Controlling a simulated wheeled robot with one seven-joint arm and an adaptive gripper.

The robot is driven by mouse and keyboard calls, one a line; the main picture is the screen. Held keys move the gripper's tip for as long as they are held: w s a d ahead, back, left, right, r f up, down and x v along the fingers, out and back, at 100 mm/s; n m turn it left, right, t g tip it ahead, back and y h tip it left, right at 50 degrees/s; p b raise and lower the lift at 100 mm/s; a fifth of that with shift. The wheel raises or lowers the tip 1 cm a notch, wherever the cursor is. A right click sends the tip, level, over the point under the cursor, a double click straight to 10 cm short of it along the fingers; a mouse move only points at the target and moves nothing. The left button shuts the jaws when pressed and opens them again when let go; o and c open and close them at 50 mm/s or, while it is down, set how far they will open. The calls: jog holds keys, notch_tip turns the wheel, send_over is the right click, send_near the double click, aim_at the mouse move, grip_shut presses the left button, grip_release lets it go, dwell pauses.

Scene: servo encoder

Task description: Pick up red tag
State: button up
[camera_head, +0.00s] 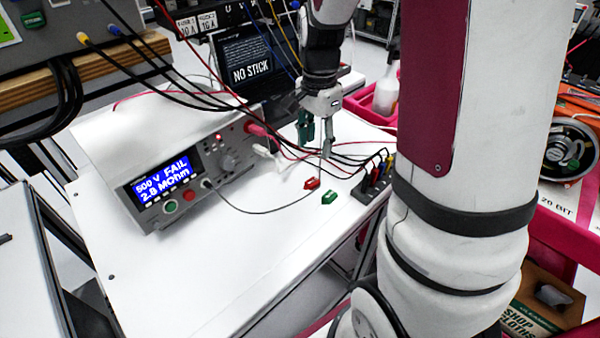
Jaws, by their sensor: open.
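A small red tag (312,184) lies on the white tabletop (245,262), to the right of the test instrument. A similar green tag (329,198) lies just to its lower right. My gripper (317,147) is open and points down above the table, behind the red tag in this view and apart from it. One finger shows grey and the left one has a dark green part beside it. I cannot tell exactly how high the fingertips are above the tabletop. Nothing shows clearly between the fingers.
A white test instrument (172,172) with a lit blue display reading "500 V FAIL 2.8 MOhm" stands on the left. Red and black cables cross near the tags to a dark terminal block (374,181) with coloured plugs. A laptop (250,62) reads "NO STICK". Front tabletop is clear.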

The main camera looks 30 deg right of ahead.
aim_at(314, 180)
notch_tip(314, 180, down, 12)
jog(key=shift+w+r+b, duration=0.15)
jog(key=shift+r+b, duration=0.05)
jog(key=shift+b, duration=0.3)
jog(key=c, duration=0.9)
